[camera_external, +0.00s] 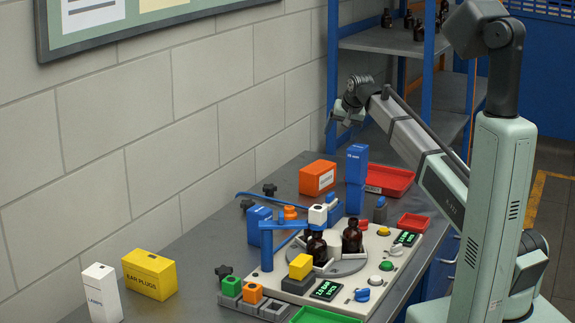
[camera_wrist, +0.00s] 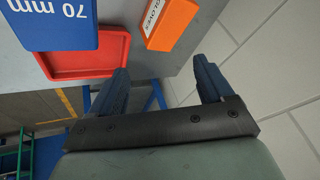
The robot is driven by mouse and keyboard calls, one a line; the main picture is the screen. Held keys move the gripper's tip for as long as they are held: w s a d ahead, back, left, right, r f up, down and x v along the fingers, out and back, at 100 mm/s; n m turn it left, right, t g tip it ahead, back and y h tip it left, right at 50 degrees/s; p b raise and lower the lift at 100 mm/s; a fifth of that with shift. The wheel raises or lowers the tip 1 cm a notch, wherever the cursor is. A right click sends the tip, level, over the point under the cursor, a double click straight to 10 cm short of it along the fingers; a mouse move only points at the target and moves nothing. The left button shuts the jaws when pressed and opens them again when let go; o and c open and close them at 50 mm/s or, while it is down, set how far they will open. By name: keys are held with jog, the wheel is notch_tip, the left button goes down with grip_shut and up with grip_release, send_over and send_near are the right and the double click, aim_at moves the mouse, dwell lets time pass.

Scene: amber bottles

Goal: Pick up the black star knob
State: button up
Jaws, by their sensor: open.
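Black star-shaped knobs show in the external view. One (camera_external: 269,189) is at the back near the wall, one (camera_external: 247,204) is just in front of it by the blue bar, and one (camera_external: 223,271) is nearer the front left. I cannot tell which of them the task means. My gripper (camera_external: 343,112) is raised above the back of the bench, well away from all of them. In the wrist view my gripper (camera_wrist: 163,82) has its two fingers wide apart with nothing between them. No knob shows in the wrist view.
A tall blue box (camera_external: 357,165), an orange box (camera_external: 317,178) and a red tray (camera_external: 390,180) stand below my gripper. A fixture panel with a turntable (camera_external: 328,268) and amber bottles (camera_external: 352,236) fills the bench middle. A yellow box (camera_external: 149,275) and white box (camera_external: 101,293) stand front left.

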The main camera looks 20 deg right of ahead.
jog(key=s+a+f+n+g, duration=0.1)
jog(key=s+a, duration=0.2)
jog(key=a, duration=0.5)
jog(key=s+a+f+n+g, duration=0.1)
jog(key=s+a, duration=0.3)
jog(key=a, duration=0.4)
jog(key=n+g+h, duration=0.1)
jog(key=n+g, duration=0.3)
jog(key=n, duration=0.1)
send_over(225, 270)
jog(key=f, duration=1.2)
jog(key=shift+s+a+f, duration=0.15)
jog(key=shift+s+f, duration=0.05)
jog(key=shift+f, duration=0.1)
jog(key=shift+w+f, duration=0.15)
jog(key=shift+f, duration=2.45)
jog(key=shift+c, duration=0.3)
jog(key=c, duration=1.1)
